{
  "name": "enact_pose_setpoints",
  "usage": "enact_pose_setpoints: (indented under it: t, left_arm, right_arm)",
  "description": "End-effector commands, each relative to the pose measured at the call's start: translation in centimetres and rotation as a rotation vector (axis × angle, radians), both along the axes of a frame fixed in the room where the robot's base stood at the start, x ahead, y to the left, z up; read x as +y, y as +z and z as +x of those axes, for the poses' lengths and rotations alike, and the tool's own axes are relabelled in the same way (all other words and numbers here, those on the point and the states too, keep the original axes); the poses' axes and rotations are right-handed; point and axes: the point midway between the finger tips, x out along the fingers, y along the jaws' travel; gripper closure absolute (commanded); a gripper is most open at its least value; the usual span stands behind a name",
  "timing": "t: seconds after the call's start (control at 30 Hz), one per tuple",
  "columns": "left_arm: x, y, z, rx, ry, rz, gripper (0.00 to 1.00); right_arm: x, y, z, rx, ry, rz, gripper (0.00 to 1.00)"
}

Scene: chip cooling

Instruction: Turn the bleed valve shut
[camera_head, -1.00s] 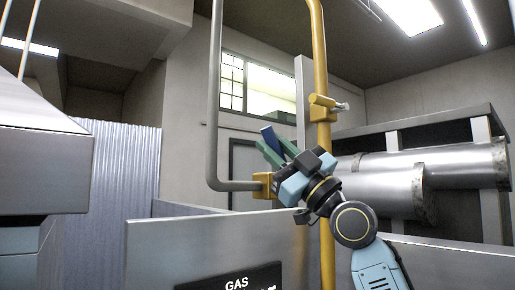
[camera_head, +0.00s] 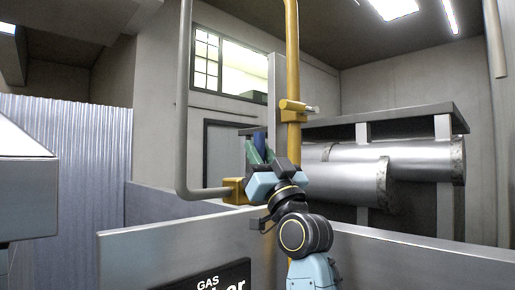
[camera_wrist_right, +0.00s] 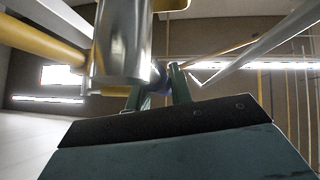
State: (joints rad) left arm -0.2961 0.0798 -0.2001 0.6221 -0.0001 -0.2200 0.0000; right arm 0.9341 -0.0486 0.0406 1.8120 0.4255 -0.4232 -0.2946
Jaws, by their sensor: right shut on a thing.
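My right gripper (camera_head: 259,152) reaches up from the lower middle, in front of the yellow pipe. Its green fingers are shut on a narrow blue piece (camera_head: 258,138), which looks like the handle of the bleed valve. Most of that piece is hidden between the fingers, and how it joins the pipework cannot be seen. A yellow fitting (camera_head: 235,190) at the end of the bent grey pipe is just left of and below the fingers. In the right wrist view the green fingers (camera_wrist_right: 160,90) show with a dark blue piece between them. My left gripper is not in view.
The upright yellow pipe (camera_head: 292,60) carries another yellow fitting (camera_head: 293,105) with a grey stem. The grey pipe (camera_head: 184,100) rises at left. A low metal wall (camera_head: 140,250) with a black GAS sign crosses the front. Large silver cylinders (camera_head: 345,180) lie behind at right.

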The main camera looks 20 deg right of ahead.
Motion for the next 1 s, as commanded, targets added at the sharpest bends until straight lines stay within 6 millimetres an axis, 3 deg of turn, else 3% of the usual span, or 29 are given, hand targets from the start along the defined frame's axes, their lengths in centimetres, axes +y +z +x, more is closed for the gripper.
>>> enact_pose_setpoints:
  t: [0.37,0.4,0.53,0.83,1.0]
  left_arm:
    - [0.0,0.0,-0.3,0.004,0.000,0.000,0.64]
    - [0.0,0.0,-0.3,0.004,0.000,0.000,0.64]
    - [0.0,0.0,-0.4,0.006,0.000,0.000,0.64]
    - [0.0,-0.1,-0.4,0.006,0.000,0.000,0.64]
    - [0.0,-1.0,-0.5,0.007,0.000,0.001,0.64]
  right_arm:
    - [-0.1,-0.1,0.1,0.006,0.004,0.008,1.00]
    - [-0.1,-0.1,0.1,0.006,0.004,0.008,0.73]
    - [-0.1,-0.1,0.1,0.004,0.003,0.006,0.57]
    - [-0.1,-0.2,0.0,0.003,0.001,0.005,0.57]
    - [-0.4,-1.7,-1.3,0.004,0.001,0.004,0.57]
